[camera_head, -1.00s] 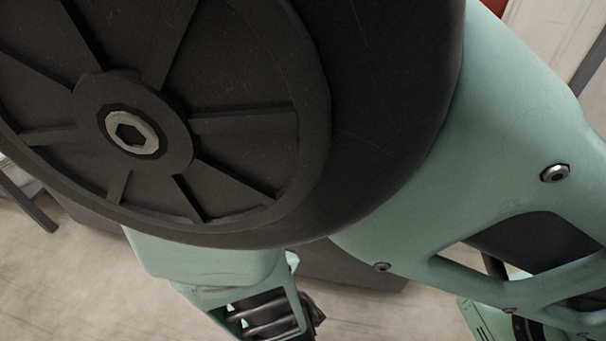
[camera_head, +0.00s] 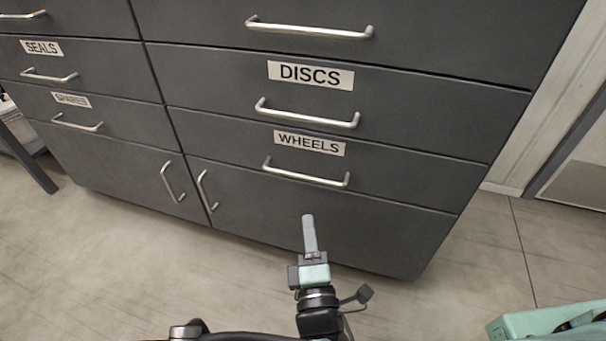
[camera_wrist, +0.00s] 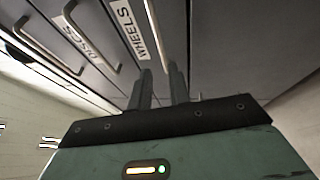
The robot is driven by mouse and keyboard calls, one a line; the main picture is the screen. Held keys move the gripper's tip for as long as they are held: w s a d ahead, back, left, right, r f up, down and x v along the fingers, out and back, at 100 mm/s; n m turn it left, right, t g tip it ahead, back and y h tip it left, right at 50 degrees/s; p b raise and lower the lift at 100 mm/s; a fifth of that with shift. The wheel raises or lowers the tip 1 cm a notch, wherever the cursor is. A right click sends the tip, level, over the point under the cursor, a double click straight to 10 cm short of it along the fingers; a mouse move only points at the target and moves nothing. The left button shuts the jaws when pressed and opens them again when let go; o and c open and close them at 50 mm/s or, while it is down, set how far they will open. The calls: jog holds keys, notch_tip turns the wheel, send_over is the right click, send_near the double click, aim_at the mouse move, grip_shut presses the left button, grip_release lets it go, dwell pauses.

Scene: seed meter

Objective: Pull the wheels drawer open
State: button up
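The dark grey wheels drawer (camera_head: 400,186) sits shut in the cabinet, below the discs drawer. It bears a white WHEELS label (camera_head: 309,143) and a silver bar handle (camera_head: 306,178). My gripper (camera_head: 308,218) appears just below that handle in the head view, pointing toward the cabinet, apart from the handle in the picture. In the wrist view, my gripper (camera_wrist: 160,69) has its two fingers apart with nothing between the tips. The handle (camera_wrist: 152,28) runs in line with the gap, beyond the fingertips. The exact distance to it is unclear.
The discs drawer handle (camera_head: 306,117) is just above. A lower cupboard with upright handles (camera_head: 205,190) is below left. Seals drawer (camera_head: 110,80) and others are at left, all shut. Open floor (camera_head: 110,270) lies in front. A doorway frame stands at right.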

aim_at(303, 175)
jog(key=w+b, duration=0.1)
jog(key=w, duration=0.3)
jog(key=w+r+b, duration=0.1)
jog(key=w, duration=0.3)
jog(key=w+r+b, duration=0.1)
jog(key=w, duration=0.3)
jog(key=shift+w+a+r, duration=0.1)
jog(key=shift+w+a, duration=0.2)
jog(key=shift+a, duration=0.05)
jog(key=shift+c, duration=0.3)
grip_shut()
